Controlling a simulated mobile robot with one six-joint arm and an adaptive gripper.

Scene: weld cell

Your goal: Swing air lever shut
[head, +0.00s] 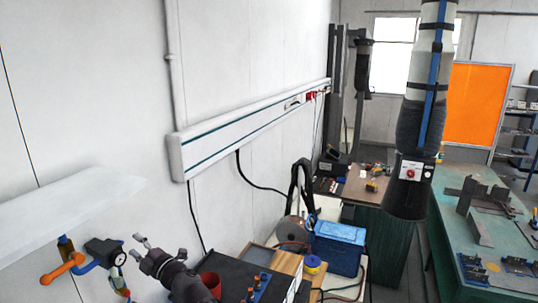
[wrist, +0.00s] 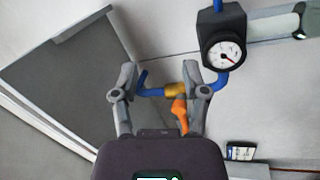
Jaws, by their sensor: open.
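The air lever (head: 62,268) is orange and sticks out to the lower left of a brass valve (head: 67,247) at the far left of the head view. In the wrist view the lever (wrist: 180,113) points from the brass valve (wrist: 174,89) toward my gripper, roughly crosswise to the blue pipe (wrist: 150,91). My gripper (head: 137,247) is open and empty, to the right of the lever and gauge in the head view. In the wrist view the lever shows between the fingers (wrist: 160,72), nearer the right one; I see no clear contact.
A round pressure gauge (wrist: 224,54) sits on the pipe, close to the right finger. A white ledge (head: 70,210) runs along the wall above the valve. A red cup (head: 210,284) and a blue box (head: 338,247) stand on the benches to the right.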

